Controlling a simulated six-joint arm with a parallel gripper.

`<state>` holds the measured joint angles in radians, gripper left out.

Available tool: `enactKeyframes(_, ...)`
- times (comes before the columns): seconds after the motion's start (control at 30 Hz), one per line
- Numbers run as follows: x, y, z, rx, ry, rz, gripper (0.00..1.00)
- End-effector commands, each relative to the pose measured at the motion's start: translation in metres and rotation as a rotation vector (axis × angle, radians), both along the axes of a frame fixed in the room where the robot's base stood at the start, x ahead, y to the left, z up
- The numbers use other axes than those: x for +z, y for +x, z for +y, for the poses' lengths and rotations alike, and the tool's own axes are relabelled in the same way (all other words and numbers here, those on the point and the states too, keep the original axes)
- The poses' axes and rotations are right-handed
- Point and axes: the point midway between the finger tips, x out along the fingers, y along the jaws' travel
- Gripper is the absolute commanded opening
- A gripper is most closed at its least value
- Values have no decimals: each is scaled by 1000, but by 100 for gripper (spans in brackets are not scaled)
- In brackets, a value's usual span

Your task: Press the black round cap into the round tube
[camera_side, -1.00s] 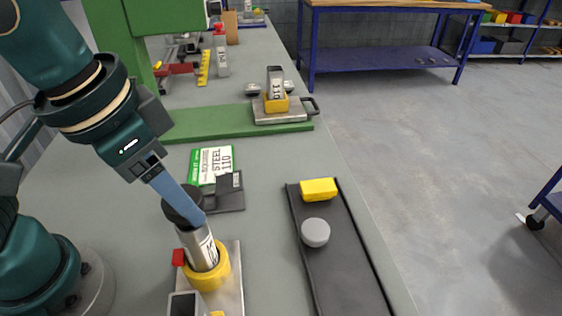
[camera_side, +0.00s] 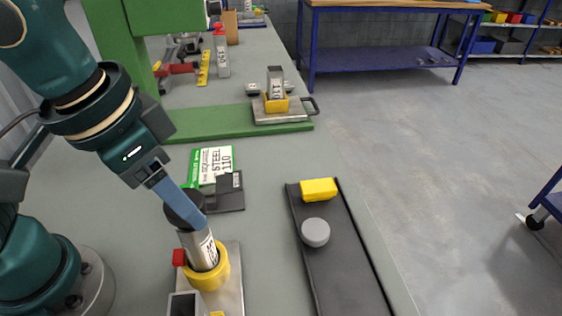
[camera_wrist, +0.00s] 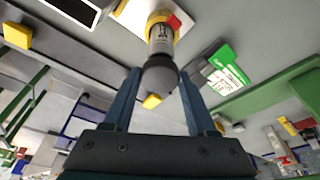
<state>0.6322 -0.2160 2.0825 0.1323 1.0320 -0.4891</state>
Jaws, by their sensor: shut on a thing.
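The black round cap (camera_side: 178,211) is held between the two blue fingers of my gripper (camera_side: 190,209). In the wrist view the cap (camera_wrist: 160,75) sits between the fingertips (camera_wrist: 160,82). The round tube (camera_side: 200,245) is silver with a printed label and stands in a yellow collar (camera_side: 221,268). The cap is at the tube's upper end, roughly in line with it. The wrist view also shows the tube (camera_wrist: 161,42) directly beyond the cap. The fingers and cap hide the tube's mouth, so I cannot tell how deep the cap sits.
A black tray (camera_side: 345,270) at right holds a grey round cap (camera_side: 315,232) and a yellow block (camera_side: 319,189). A green-and-white STEEL card (camera_side: 211,164) and a dark plate (camera_side: 229,193) lie behind the tube. A square tube (camera_side: 183,304) stands at the front edge.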

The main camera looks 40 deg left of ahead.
Motion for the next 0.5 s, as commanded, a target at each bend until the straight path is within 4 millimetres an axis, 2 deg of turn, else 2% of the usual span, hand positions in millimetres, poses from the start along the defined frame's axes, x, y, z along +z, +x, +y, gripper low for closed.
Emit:
enactKeyframes(0.17,-5,0,0,0,1,2,4)
enactKeyframes(0.2,-5,0,0,0,1,1,61)
enactKeyframes(0.27,-5,0,0,0,0,0,84)
enactKeyframes(0.3,-5,0,0,0,0,0,92)
enactKeyframes(0.5,-5,0,0,0,0,0,92)
